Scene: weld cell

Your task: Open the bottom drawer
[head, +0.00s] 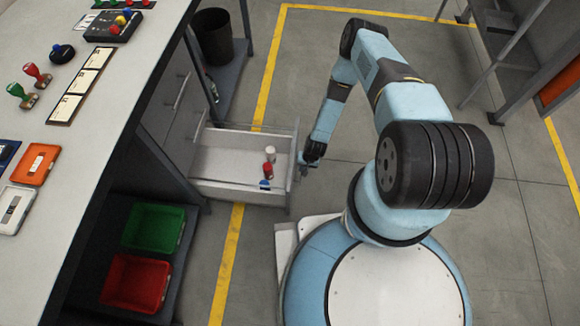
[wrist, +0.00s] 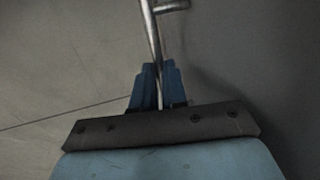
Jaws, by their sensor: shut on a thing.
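The bottom drawer (head: 232,188) stands pulled out from the cabinet under the workbench. Its inside is light grey, and a white, a red and a blue small item (head: 265,185) lie near its front right. My gripper (head: 303,168) is at the drawer's front panel, on the outer side. In the wrist view my blue fingers (wrist: 155,90) are shut on the metal bar handle (wrist: 154,40), which runs between them. The handle is mostly hidden by my arm in the head view.
The workbench top (head: 110,130) with stamps, trays and cards is at left. A green bin (head: 154,227) and a red bin (head: 136,283) sit on the lower shelf. A black waste bin (head: 213,36) stands behind. A metal rack (head: 505,60) is at upper right. Floor beyond the drawer is clear.

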